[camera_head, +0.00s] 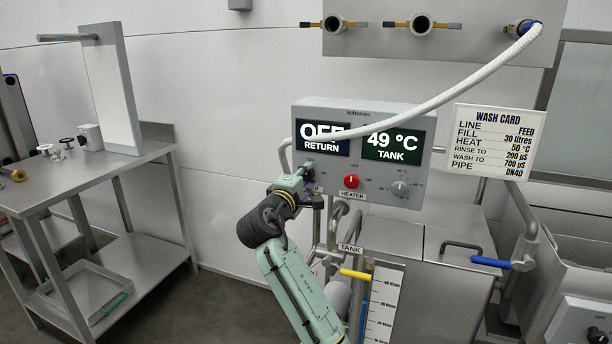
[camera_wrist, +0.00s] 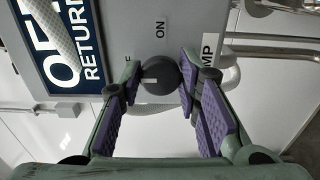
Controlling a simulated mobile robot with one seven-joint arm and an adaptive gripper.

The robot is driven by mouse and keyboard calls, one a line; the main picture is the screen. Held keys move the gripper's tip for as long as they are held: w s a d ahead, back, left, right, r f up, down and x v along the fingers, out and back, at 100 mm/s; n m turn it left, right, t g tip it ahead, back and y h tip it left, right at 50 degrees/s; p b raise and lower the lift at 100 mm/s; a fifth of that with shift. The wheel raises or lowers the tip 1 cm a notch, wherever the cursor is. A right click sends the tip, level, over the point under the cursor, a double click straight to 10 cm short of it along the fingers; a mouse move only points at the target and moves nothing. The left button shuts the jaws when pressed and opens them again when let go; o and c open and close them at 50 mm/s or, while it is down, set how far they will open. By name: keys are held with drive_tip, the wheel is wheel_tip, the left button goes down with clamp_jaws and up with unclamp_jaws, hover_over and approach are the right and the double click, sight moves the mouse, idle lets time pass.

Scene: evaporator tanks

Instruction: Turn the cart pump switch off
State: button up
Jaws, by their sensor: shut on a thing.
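The pump switch is a round dark knob (camera_wrist: 160,76) on the grey control panel (camera_head: 330,180). In the wrist view it sits between the two purple-padded fingers of my gripper (camera_wrist: 158,84), which is shut on it. A short white mark on the knob lies toward the left finger, on the side of a partly covered label ending in F. The ON label (camera_wrist: 160,30) is clear. A label reading MP (camera_wrist: 208,46) is partly hidden by the right finger. The return display (camera_head: 322,137) reads OFF.
A red heater knob (camera_head: 351,181) and a grey temperature knob (camera_head: 400,188) are close to the right. A white hose (camera_head: 450,95) crosses the panel's front. The tank display (camera_head: 393,145) reads 49 °C. A steel bench (camera_head: 90,170) stands at left.

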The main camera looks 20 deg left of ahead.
idle(0.4)
drive_tip(key=o, duration=1.1)
drive_tip(key=s, duration=1.2)
drive_tip(key=shift+a, duration=0.25)
